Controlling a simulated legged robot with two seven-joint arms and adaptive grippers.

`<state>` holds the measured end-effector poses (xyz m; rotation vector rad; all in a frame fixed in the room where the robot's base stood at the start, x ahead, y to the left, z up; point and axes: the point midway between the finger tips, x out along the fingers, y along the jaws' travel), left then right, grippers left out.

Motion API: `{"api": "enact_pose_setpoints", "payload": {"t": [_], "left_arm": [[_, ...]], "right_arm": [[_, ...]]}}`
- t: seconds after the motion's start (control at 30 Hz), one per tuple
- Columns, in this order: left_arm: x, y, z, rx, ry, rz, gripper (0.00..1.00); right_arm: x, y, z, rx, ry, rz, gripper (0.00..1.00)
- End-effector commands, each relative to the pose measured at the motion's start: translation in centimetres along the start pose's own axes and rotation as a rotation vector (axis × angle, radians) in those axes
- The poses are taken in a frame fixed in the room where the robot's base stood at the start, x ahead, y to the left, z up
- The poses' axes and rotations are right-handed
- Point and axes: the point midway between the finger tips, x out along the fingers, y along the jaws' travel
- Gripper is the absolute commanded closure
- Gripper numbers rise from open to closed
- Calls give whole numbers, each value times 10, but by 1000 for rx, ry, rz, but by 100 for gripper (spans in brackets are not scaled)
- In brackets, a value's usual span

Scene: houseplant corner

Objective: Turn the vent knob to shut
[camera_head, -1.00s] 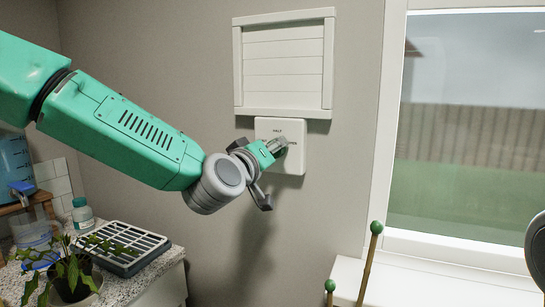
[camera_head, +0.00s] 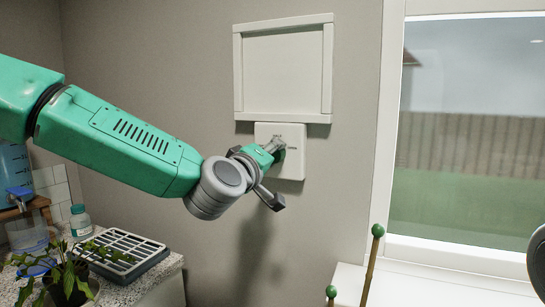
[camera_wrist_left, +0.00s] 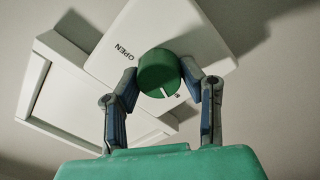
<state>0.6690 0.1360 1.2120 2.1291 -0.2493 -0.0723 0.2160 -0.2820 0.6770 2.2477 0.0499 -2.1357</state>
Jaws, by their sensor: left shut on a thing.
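A green round knob (camera_wrist_left: 158,70) with a white pointer line sits on a white wall plate (camera_head: 293,170). My left gripper (camera_wrist_left: 160,75) is shut on the knob, one finger on each side. In the head view my left gripper (camera_head: 275,148) covers the knob. The white vent (camera_head: 283,70) above the plate shows a smooth, flat face without visible slat lines. My right gripper is out of view.
A window (camera_head: 465,130) is on the right, above a white sill. Two green-topped stakes (camera_head: 370,262) rise at the front. A leafy plant (camera_head: 65,275), a black-and-white rack (camera_head: 120,258) and a bottle (camera_head: 80,220) are on the counter at lower left.

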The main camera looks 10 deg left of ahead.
Motion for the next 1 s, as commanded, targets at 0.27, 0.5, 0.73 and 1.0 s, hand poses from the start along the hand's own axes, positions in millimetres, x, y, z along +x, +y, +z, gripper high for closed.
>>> {"api": "enact_pose_setpoints", "payload": {"t": [0.27,0.5,0.73,1.0], "left_arm": [[-1,-5,4,1,-10,-10,44],[-3,-2,2,1,-4,-4,44],[-35,-2,1,0,-6,-3,44],[-91,-4,2,0,-8,-7,44]], "right_arm": [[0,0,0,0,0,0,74],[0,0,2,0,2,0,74],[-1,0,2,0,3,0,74],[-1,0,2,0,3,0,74]]}}
